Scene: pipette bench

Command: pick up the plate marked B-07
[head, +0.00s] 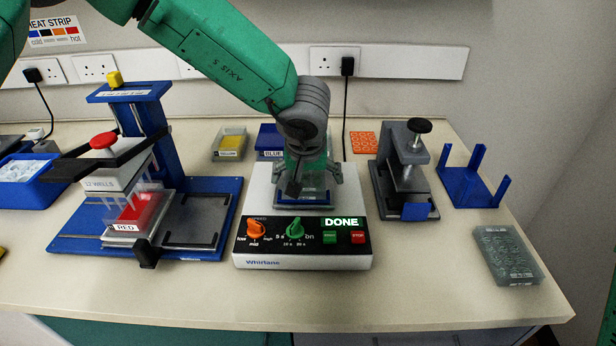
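My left gripper (306,180) points down over the white shaker marked Whirlane (302,262), whose display reads DONE. Its grey finger links spread to both sides, but its fingertips are hard to make out, so I cannot tell whether it is open or shut. A blue-edged holder or plate (316,206) shows partly below it on the shaker top, mostly hidden by the gripper. A clear greenish plate (508,255) lies flat at the right front of the bench, with small writing I cannot read. No B-07 mark is legible. My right gripper is not in view.
A blue stand (222,190) with a 12 WELLS head and a RED trough (137,213) stands left. A YELLOW trough (229,143) and an orange rack (363,143) lie behind. A grey press (405,170) and a blue open frame (470,188) stand right.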

